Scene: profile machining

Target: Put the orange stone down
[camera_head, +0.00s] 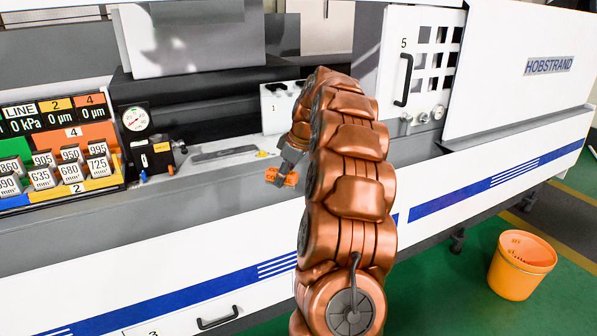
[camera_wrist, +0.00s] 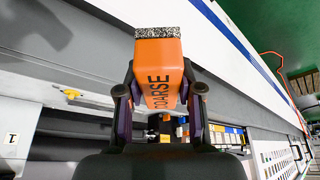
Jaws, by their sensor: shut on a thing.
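The orange stone (camera_wrist: 160,68) is an orange block marked "COARSE" with a speckled grey strip at its far end. In the wrist view it sits between the two dark fingers of my gripper (camera_wrist: 158,95), which is shut on it. In the head view my gripper (camera_head: 283,172) is small, at the end of my copper-coloured arm, and holds the stone (camera_head: 290,179) over the grey ledge (camera_head: 222,185) of the machine. I cannot tell the exact gap between the stone and the ledge.
An orange bucket (camera_head: 521,265) is on the green floor at right.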

